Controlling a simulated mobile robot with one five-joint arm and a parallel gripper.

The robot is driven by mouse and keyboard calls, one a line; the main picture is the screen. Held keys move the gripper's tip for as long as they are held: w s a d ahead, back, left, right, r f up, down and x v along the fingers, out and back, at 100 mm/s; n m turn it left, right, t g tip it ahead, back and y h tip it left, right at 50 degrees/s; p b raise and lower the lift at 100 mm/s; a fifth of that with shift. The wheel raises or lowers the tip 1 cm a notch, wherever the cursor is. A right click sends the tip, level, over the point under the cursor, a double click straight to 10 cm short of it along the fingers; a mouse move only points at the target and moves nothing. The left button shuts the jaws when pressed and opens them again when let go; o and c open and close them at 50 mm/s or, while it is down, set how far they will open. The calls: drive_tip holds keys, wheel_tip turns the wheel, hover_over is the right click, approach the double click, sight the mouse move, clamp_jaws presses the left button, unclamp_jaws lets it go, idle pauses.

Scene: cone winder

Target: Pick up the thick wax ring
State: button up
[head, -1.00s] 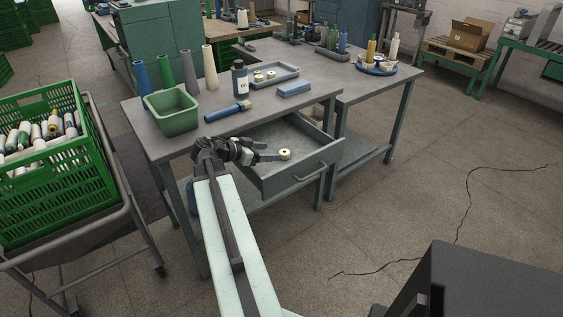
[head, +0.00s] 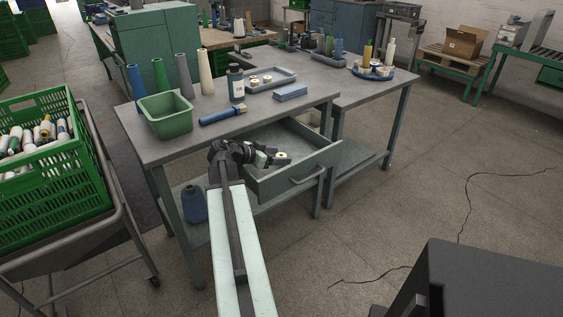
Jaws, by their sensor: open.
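A small cream ring with a dark centre (head: 282,155), which looks like the thick wax ring, is in the open drawer (head: 300,181) of the grey workbench. My gripper (head: 280,159) is over the drawer with its jaws open right at this ring. The fingers partly cover the ring, and I cannot tell whether they touch it. Two more cream rings (head: 254,80) lie in the grey tray (head: 285,76) on the bench top; their thickness is hard to compare from here.
The bench top holds a green bin (head: 166,115), several tall cones, a dark bottle (head: 236,83), a blue-handled brush (head: 222,116) and a blue block (head: 290,92). The drawer's front wall and handle stand out from the bench. A green crate (head: 45,170) on a cart is at left.

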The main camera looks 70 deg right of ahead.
clamp_jaws()
drive_tip(key=shift+r, duration=0.15)
